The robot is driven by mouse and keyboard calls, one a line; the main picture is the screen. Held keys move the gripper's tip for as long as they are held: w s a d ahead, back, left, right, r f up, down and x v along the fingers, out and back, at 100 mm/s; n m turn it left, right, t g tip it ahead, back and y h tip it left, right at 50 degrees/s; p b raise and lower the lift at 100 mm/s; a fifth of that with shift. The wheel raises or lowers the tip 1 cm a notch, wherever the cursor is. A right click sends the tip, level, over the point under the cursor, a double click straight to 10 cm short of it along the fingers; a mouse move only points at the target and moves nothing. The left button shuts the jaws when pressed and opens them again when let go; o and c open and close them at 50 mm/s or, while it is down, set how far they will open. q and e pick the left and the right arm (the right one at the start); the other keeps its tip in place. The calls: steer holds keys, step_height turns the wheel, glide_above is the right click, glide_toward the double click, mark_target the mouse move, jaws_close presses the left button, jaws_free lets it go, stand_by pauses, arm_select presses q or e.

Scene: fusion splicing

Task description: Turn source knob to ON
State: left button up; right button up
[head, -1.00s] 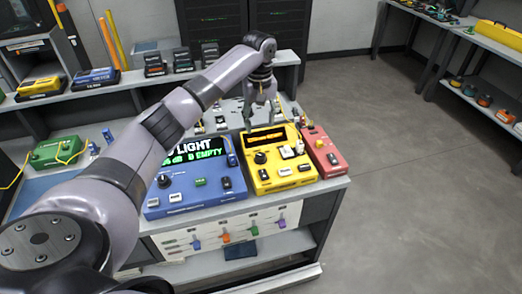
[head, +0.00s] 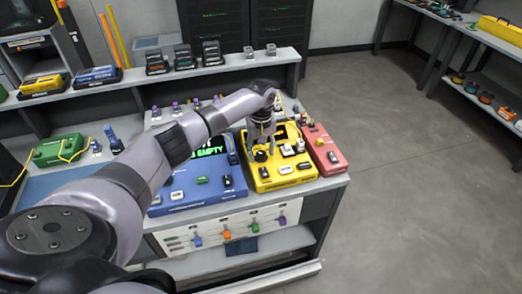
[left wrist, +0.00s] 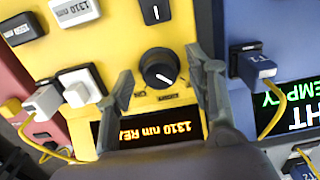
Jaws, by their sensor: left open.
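The source knob, a round black knob (left wrist: 160,70) with a white pointer line, is on the yellow box (head: 285,175), which has a display reading "1310 nm REA…" in the left wrist view. In the head view the knob (head: 261,156) is partly covered by the gripper. My left gripper (left wrist: 165,82) is open, with one finger on each side of the knob. I cannot tell whether the fingers touch it. In the head view the left gripper (head: 260,145) points down over the yellow box. My right gripper is not in view.
A blue box (head: 200,190) with a green-lettered display stands left of the yellow one, a red box (head: 322,150) right of it. White and black plugs (left wrist: 80,85) and a yellow cable (left wrist: 272,115) are close to the gripper. The floor at right is clear.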

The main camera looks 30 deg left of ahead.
arm_select(q)
steer(key=shift+c, duration=0.3)
steer(key=c, duration=1.1)
